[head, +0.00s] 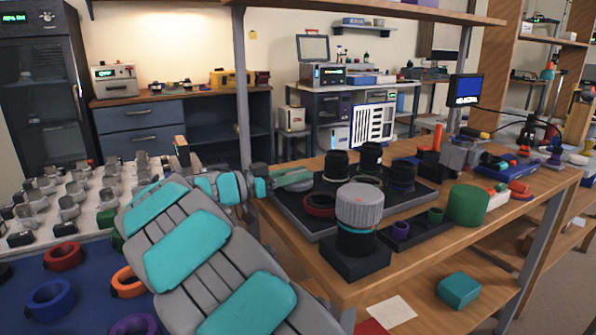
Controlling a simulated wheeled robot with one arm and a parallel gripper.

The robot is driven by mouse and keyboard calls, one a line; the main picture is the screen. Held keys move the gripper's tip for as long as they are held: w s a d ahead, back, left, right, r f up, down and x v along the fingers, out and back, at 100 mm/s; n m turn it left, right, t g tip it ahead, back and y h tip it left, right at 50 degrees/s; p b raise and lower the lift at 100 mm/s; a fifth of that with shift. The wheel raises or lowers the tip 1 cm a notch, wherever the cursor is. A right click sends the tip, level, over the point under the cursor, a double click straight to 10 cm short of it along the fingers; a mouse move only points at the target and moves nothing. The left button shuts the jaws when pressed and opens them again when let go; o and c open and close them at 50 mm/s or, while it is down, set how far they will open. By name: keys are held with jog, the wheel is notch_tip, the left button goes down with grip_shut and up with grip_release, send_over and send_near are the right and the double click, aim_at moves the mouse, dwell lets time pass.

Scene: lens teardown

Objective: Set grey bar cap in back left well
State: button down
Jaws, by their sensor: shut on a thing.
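My gripper (304,178) reaches over the back left part of the black tray (284,208). It is shut on a small grey piece, the grey bar cap (298,186), which shows only partly under the fingers. The cap is at or just above the tray's back left well; I cannot tell whether it touches. The fingers hide most of that well. A red ring (319,205) lies in front of it, and black lens barrels (336,164) stand to the right.
A lens with a grey ribbed top (360,206) stands in a black holder (355,258) at the table's front edge. A small dark tray (416,232) and a green cylinder (467,205) lie to its right. A post (240,90) rises behind my wrist.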

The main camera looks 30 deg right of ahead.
jog(key=shift+f+b, duration=0.6)
jog(key=shift+b, duration=0.25)
dwell(0.3)
jog(key=c, duration=0.6)
grip_release()
notch_tip(320, 180, up, 3)
jog(key=shift+r+b, duration=0.2)
jog(key=shift+b, duration=0.2)
jog(key=s+a+b, duration=0.1)
jog(key=s, duration=0.4)
jog(key=s+a+r+b, duration=0.1)
jog(key=s+a, duration=0.1)
jog(key=s, duration=0.3)
jog(key=s+a+b, duration=0.1)
jog(key=s, duration=0.4)
jog(key=shift+s+a+r, duration=0.2)
jog(key=shift+a+r, duration=0.05)
jog(key=shift+r, duration=0.05)
jog(key=shift+w, duration=0.1)
